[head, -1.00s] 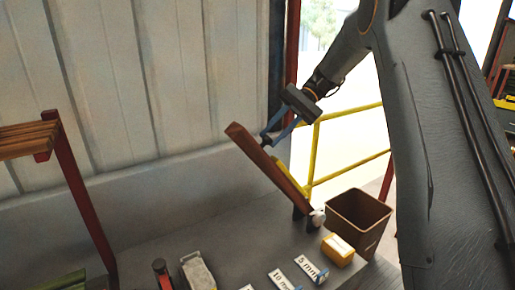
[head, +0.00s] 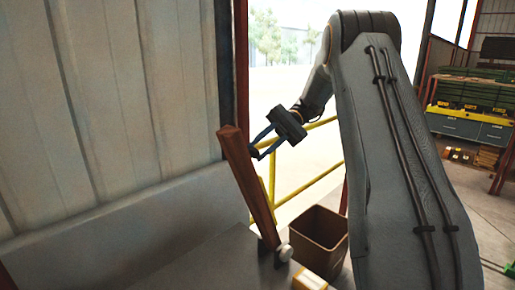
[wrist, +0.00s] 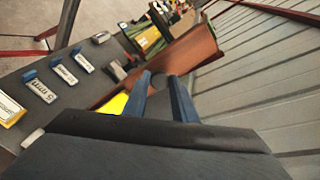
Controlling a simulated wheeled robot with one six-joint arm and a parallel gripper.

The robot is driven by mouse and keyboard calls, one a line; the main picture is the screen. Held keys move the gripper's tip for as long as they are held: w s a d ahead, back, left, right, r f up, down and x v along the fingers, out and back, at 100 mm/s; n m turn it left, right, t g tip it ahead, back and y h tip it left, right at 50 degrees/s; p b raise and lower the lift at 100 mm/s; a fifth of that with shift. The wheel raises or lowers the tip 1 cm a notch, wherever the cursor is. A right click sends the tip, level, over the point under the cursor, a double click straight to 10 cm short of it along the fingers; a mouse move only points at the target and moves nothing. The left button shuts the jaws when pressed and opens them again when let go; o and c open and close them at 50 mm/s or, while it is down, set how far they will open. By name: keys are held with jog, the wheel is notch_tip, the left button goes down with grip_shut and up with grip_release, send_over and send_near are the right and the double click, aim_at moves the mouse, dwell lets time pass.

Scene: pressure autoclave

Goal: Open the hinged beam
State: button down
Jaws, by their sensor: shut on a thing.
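The hinged beam (head: 245,180) is a long reddish-brown bar. In the head view it stands steeply tilted, its lower end at a pale round hinge part (head: 285,253) and its top leaning left. It also shows in the wrist view (wrist: 185,55), directly ahead of the fingers. My gripper (head: 257,150) has its blue fingers at the beam's right side near the top. The knob is mostly hidden by the fingers in the head view.
A brown open bin (head: 320,240) stands right of the hinge, with a yellow box (head: 310,281) in front. A yellow railing (head: 305,185) runs behind. A corrugated wall (head: 110,90) is at the left. The wrist view shows labelled blocks (wrist: 40,88) on the grey bench.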

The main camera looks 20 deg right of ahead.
jog(key=c, duration=1.5)
grip_release()
jog(key=shift+d, duration=0.1)
jog(key=shift+o, duration=0.2)
jog(key=shift+r, duration=0.1)
